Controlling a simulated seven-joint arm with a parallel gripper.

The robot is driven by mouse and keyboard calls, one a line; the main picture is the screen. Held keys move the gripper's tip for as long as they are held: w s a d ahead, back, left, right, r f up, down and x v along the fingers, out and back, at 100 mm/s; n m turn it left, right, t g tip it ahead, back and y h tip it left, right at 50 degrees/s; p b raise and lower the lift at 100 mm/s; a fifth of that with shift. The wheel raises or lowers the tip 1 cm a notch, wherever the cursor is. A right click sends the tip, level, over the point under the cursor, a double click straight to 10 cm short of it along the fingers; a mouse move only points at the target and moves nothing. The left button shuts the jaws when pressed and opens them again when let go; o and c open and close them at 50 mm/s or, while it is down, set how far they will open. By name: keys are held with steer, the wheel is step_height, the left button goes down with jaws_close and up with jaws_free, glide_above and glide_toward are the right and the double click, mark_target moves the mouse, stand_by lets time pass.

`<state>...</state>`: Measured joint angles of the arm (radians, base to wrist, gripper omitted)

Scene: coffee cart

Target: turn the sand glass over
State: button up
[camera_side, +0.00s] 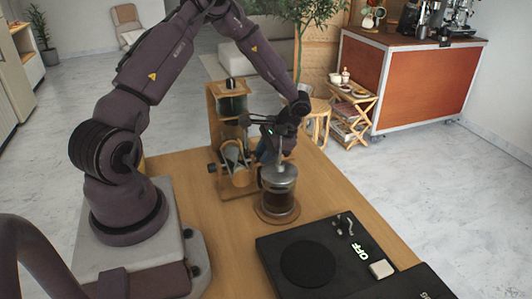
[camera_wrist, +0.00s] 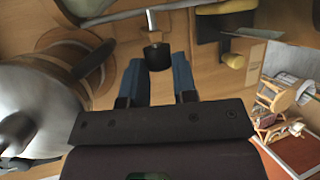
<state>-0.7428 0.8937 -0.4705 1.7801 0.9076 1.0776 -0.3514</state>
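What looks like the sand glass (camera_side: 234,153) sits low in the wooden stand (camera_side: 216,120), in a pale frame with a dark knob (camera_side: 212,168) on its left. Its details are small and the sand is hard to make out. My gripper (camera_side: 264,150) is at the stand's right side, just behind the French press. In the wrist view, my gripper's blue fingers (camera_wrist: 157,68) are open, with a black knob (camera_wrist: 158,57) on a metal shaft between their tips. I cannot tell whether they touch it. My gripper hides this side of the stand in the side view.
The French press (camera_side: 279,188) stands on a round wooden coaster (camera_side: 277,217), close to my gripper; its metal lid (camera_wrist: 35,100) fills the wrist view's left. A black scale (camera_side: 308,262) reading OFF lies nearer the camera. The tabletop's right edge is close by.

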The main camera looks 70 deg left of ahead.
steer(key=shift+a+h, duration=0.1)
steer(key=shift+h, duration=0.2)
steer(key=shift+a+m+h, duration=0.25)
steer(key=shift+m+h, duration=0.1)
steer(key=shift+h, duration=1.2)
steer(key=shift+a+m+h, duration=0.2)
steer(key=shift+m+h, duration=0.15)
steer(key=shift+h, duration=1.2)
steer(key=o, duration=0.9)
